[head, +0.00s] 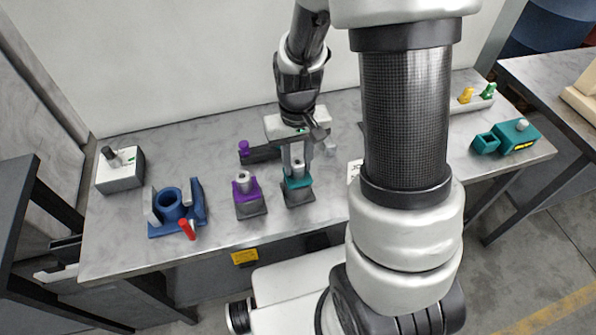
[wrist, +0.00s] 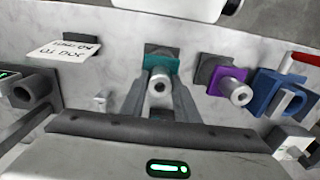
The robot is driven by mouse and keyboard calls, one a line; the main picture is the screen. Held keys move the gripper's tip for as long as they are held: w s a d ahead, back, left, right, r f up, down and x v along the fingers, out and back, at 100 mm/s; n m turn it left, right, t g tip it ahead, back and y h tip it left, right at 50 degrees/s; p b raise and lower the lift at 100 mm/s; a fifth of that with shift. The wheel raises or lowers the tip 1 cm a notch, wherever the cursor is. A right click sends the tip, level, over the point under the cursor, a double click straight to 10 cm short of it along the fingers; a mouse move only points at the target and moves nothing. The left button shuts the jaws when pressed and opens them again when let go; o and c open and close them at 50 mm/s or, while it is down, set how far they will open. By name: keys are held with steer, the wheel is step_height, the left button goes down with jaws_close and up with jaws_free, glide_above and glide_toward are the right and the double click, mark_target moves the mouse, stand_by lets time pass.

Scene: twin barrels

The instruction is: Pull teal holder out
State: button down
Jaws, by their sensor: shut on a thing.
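The teal holder (head: 298,182) sits on a dark grey base (head: 299,198) near the table's front middle, with a silver barrel (wrist: 160,86) standing up from it. It also shows in the wrist view (wrist: 148,65). My gripper (head: 298,163) reaches down from above and is shut on the silver barrel of the teal holder, one finger on each side. The fingers hide part of the holder. Its teal part still appears seated at the dark base; I cannot tell if there is a gap.
A purple holder (head: 245,189) with a silver barrel stands close on the left. Farther left are a blue fixture (head: 178,207) with a red handle and a grey box (head: 120,170). A teal box (head: 516,136) is at the right. My arm hides the table's middle right.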

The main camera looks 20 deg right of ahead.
steer(key=shift+r+p, duration=0.3)
steer(key=shift+r, duration=0.25)
steer(key=shift+r+p, duration=2.3)
steer(key=shift+r, duration=0.75)
